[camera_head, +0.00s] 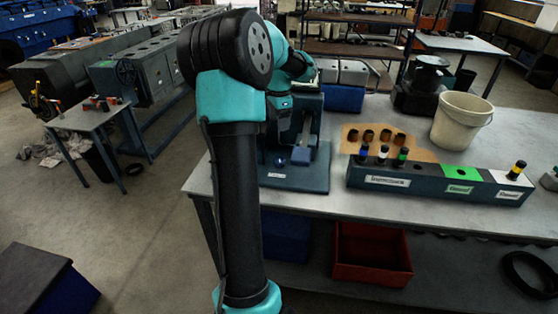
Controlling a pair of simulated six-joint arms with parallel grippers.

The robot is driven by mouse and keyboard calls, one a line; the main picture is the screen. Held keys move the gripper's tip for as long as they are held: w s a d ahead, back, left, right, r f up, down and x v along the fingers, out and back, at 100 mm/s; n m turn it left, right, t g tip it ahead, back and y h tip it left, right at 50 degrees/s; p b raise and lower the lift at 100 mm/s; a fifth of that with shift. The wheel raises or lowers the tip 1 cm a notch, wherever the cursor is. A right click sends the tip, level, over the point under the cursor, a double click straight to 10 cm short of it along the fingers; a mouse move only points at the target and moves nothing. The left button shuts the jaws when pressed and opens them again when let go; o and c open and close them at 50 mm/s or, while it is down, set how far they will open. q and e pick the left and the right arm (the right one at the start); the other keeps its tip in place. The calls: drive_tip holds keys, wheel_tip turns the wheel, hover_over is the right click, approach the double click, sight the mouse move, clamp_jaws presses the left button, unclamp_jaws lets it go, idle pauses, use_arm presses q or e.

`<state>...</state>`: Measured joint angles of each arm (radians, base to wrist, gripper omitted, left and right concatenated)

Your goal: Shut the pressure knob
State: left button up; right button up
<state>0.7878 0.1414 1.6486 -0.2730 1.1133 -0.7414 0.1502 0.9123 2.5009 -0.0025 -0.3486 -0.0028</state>
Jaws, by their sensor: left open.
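A dark blue test device with a flat base plate (315,180) stands on the workbench, partly hidden behind my left arm. My left arm rises in front of the bench and bends away from me at the top. My left gripper (280,112) is at the device, above and slightly left of the knob. It is open; its fingertips are small and hard to make out. I see no contact with the knob. My right gripper is out of view.
A long dark block (415,182) with coloured fittings and a green section sits to the right. Behind it are a brown mat (420,152) with several dark rings and a white bucket (461,120). A red bin (372,270) is below the bench. The front strip of bench is clear.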

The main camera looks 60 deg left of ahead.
sight(279, 159)
use_arm(q)
wheel_tip(279, 159, down, 17)
drive_tip(key=shift+f, duration=0.15)
idle(0.5)
drive_tip(key=c, duration=0.9)
